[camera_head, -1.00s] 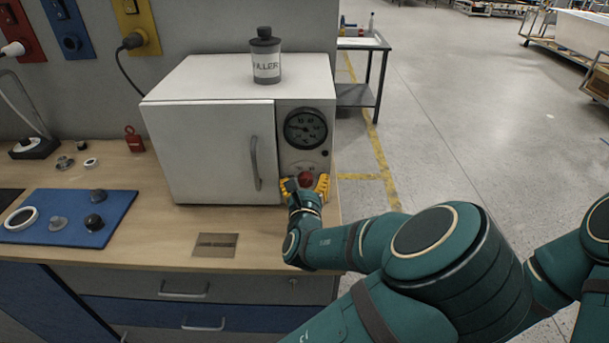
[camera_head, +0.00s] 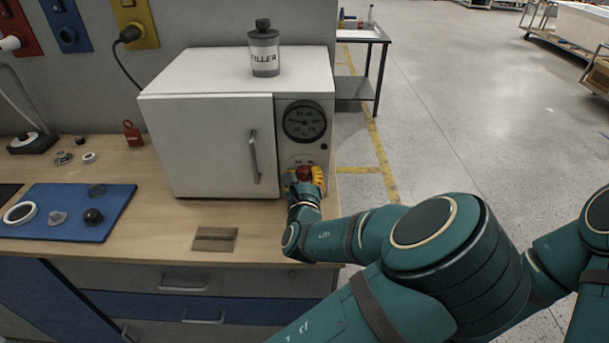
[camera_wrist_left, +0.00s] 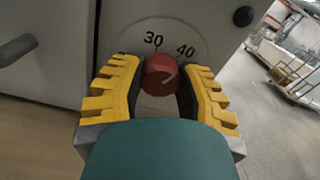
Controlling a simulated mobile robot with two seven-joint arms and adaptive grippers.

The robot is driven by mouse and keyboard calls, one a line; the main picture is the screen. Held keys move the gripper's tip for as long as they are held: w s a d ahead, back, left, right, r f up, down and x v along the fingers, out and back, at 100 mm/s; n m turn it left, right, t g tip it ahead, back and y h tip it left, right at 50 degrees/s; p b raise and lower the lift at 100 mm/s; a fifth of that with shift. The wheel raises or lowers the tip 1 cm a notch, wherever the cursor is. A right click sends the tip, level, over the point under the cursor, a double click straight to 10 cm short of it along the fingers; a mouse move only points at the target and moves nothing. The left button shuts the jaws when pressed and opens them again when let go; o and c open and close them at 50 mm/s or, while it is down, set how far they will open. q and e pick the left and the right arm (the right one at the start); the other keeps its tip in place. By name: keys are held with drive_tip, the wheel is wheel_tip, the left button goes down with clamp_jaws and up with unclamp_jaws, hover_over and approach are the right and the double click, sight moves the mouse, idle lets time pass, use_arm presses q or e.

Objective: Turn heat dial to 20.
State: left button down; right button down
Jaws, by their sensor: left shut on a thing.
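The red heat dial (camera_head: 304,173) is on the lower right front of the white oven (camera_head: 215,150). In the left wrist view the gripper (camera_wrist_left: 160,82) is shut on the dial. My right gripper is not in view.
A round gauge (camera_head: 304,121) is above the dial. The oven door handle (camera_head: 254,157) is to its left. A filler bottle (camera_head: 264,50) stands on the oven. A blue mat (camera_head: 65,225) with small parts lies on the bench at left. Open floor is at right.

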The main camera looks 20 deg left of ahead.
use_arm(q)
drive_tip(key=n, duration=0.3)
drive_tip(key=shift+r+n+p, duration=0.15)
drive_tip(key=shift+n+p, duration=0.15)
drive_tip(key=shift+p, duration=0.05)
drive_tip(key=n, duration=0.3)
drive_tip(key=shift+a+n, duration=0.1)
drive_tip(key=shift+n, duration=0.3)
drive_tip(key=n, duration=0.3)
drive_tip(key=shift+n, duration=0.3)
drive_tip(key=n, duration=0.3)
drive_tip(key=shift+n, duration=0.3)
drive_tip(key=n+b, duration=0.1)
drive_tip(key=n, duration=0.2)
drive_tip(key=shift+n, duration=0.4)
drive_tip(key=n+b, duration=0.2)
drive_tip(key=n, duration=0.2)
drive_tip(key=shift+n, duration=0.4)
